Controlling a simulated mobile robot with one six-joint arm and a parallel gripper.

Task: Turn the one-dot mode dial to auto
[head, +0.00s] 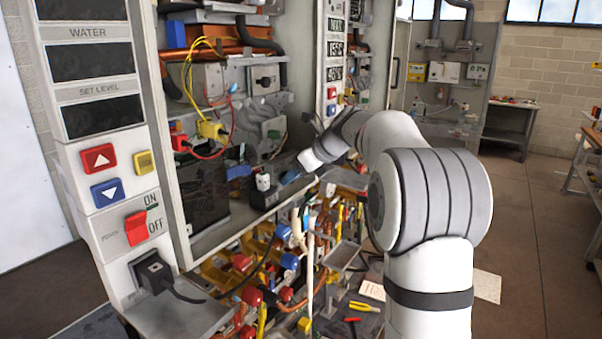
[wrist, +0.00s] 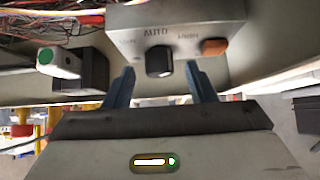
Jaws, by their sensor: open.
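In the wrist view, a dark round dial (wrist: 159,62) sits on a grey control box (wrist: 195,14). The word AUTO is printed just above the dial, with blurred labels to either side. I cannot make out its pointer or any dot mark. My gripper (wrist: 159,70) is open, with one blue finger to the left of the dial and one to the right. Gaps show between the dial and both fingers, and nothing is held. In the head view my white arm reaches toward the opened heaters, and I cannot pick out this dial clearly there.
An orange button (wrist: 214,47) is right of the dial, close to the right finger. A black block (wrist: 95,68) and a white cylinder with a green end (wrist: 60,62) are at left. Pipes and valves (head: 285,262) crowd below the heaters. Open floor (head: 525,215) lies at right.

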